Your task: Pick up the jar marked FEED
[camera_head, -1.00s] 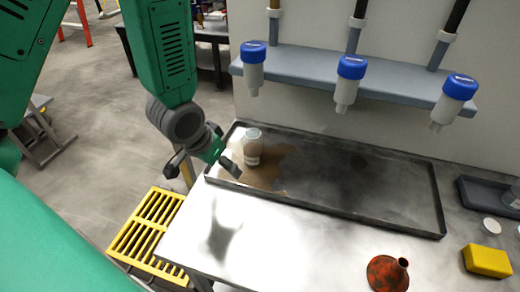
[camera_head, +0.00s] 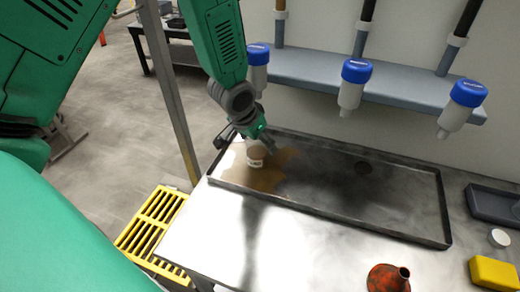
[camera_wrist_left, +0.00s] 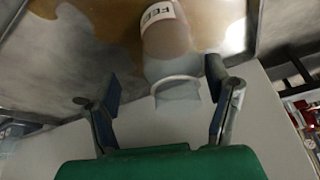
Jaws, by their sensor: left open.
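The FEED jar (camera_head: 256,157) stands in the brown stain at the left end of the metal tray (camera_head: 400,228). Its upper part is hidden behind my left gripper (camera_head: 246,140) in the head view. In the left wrist view the jar (camera_wrist_left: 167,42) shows its white FEED label, a clear upper wall and brownish contents. There my left gripper (camera_wrist_left: 163,82) is open, with a finger to each side of the jar's near end. I cannot tell whether either finger touches it. My right gripper is not in view.
Three blue-collared nozzles, one of them the middle nozzle (camera_head: 353,82), hang from the grey shelf (camera_head: 400,88) behind the tray. A yellow grate (camera_head: 150,225) lies left of the table.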

